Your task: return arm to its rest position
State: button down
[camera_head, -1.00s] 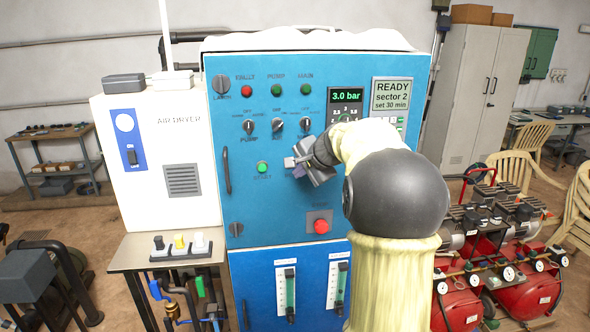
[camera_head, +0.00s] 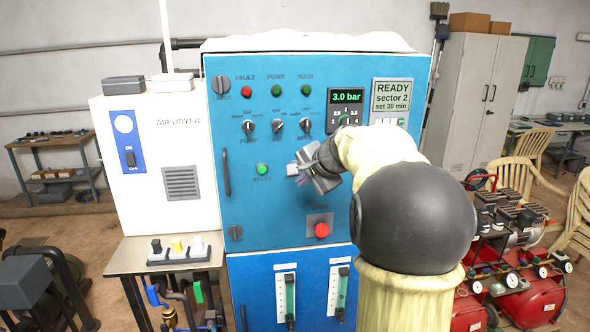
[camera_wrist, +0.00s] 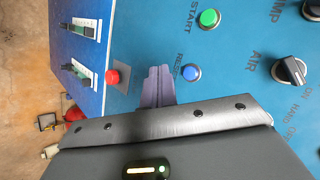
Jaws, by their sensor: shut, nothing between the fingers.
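My gripper (camera_head: 297,169) is in front of the blue control cabinet (camera_head: 275,215), right of the green start button (camera_head: 262,169) and above the red stop button (camera_head: 321,229). In the wrist view the closed fingers (camera_wrist: 158,86) point at the panel, with nothing held. A blue button (camera_wrist: 191,72) shows just beside the fingertips there, and the green start button (camera_wrist: 209,18) lies farther off. Whether the fingertips touch the panel cannot be told. My arm hides part of the cabinet's right side.
Red compressors (camera_head: 520,295) stand at the right, near stacked chairs (camera_head: 580,215). The panel display (camera_head: 347,96) reads 3.0 bar; the screen (camera_head: 391,94) reads READY sector 2.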

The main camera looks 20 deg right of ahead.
jog(key=s+a+f+n+g, duration=0.25)
jog(key=s+a+f, duration=0.2)
jog(key=f, duration=0.25)
jog(key=s+a+f+n+g, duration=0.1)
jog(key=s+a+f+n, duration=0.25)
jog(key=a+f, duration=0.25)
jog(key=s+a+f+n+g, duration=0.2)
jog(key=s+a+f+n, duration=0.1)
jog(key=s+f, duration=0.3)
jog(key=s+a+f+n+g+h, duration=0.1)
jog(key=s+a+f+n, duration=0.3)
jog(key=s, duration=0.7)
jog(key=shift+a+f+n+g, duration=0.15)
jog(key=shift+f+n+g, duration=0.2)
jog(key=shift+f+n, duration=0.4)
dwell(0.5)
